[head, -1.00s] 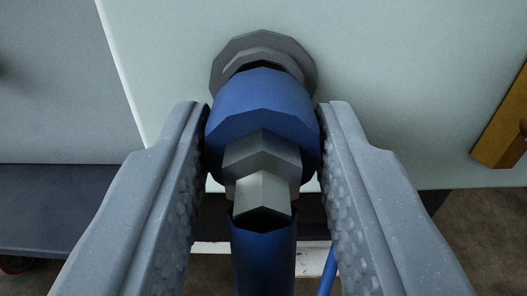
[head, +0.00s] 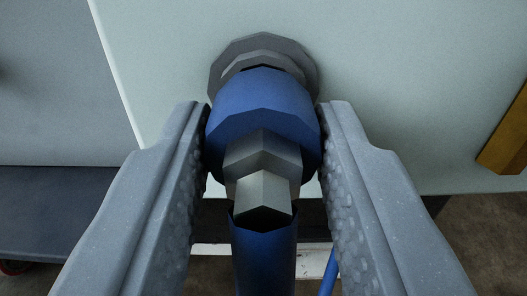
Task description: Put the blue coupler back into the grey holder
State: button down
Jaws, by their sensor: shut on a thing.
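The blue coupler (head: 262,108) is held between the two fingers of my gripper (head: 263,140), which press on its left and right sides. A grey metal hex fitting (head: 262,170) and a dark blue hose (head: 264,255) run from its near end toward me. The grey holder (head: 262,50) is a round dark grey piece on the pale panel, directly beyond the coupler. The coupler's far end lines up with the holder and overlaps it in view. I cannot tell whether they touch, because the coupler hides the holder's middle.
The pale panel (head: 400,90) fills the background behind the holder. A yellow-brown block (head: 506,135) is on the right. A dark ledge (head: 80,215) is at the lower left. A thin blue hose (head: 329,272) hangs below, beside the right finger.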

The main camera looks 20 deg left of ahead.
jog(key=shift+w, duration=0.25)
jog(key=c, duration=1)
grip_release()
jog(key=shift+o, duration=0.2)
jog(key=p+v, duration=0.2)
jog(key=v, duration=1.1)
jog(key=shift+s, duration=0.4)
jog(key=shift+d, duration=0.1)
